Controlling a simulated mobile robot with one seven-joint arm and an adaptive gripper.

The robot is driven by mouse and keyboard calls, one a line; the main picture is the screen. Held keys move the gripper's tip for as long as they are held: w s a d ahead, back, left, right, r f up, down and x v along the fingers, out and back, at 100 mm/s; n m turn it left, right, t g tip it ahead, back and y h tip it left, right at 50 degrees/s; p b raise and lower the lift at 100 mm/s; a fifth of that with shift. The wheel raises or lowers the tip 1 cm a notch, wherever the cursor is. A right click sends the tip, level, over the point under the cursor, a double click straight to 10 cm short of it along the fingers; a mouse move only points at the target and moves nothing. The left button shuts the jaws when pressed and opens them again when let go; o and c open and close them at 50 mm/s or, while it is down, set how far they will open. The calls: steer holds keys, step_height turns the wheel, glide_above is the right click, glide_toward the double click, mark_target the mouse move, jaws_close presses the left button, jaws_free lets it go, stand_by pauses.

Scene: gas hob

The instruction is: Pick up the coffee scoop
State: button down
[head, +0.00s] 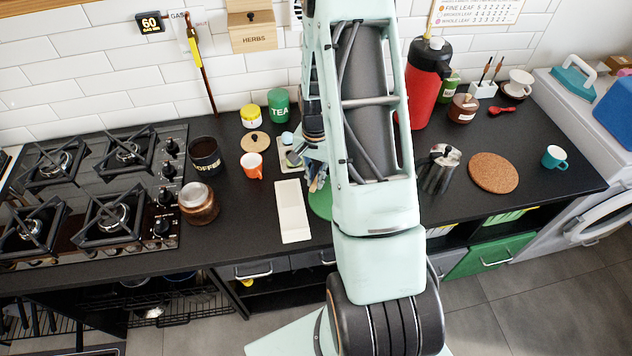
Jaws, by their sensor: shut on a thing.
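My gripper (317,184) shows only in part at the left edge of my arm, low over the counter by a green round mat (321,204). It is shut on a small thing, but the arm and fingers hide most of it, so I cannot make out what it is. A small red spoon-like thing (502,110) lies at the back right beside a white dripper (520,84), well away from my gripper. I cannot tell whether that is the coffee scoop.
A long white tray (292,212) lies left of the mat. An orange mug (252,166), black coffee tin (206,156) and brown jar (199,203) stand farther left by the hob (85,255). A moka pot (438,169), red flask (424,85) and cork mat (493,173) are on the right.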

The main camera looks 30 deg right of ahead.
steer(key=s+a+r+b, duration=0.2)
steer(key=s+a+r, duration=0.1)
steer(key=s+r, duration=0.8)
steer(key=s, duration=0.2)
steer(key=shift+s+a, duration=0.3)
steer(key=shift+a, duration=0.1)
steer(key=shift+r, duration=0.1)
steer(key=shift+w, duration=0.1)
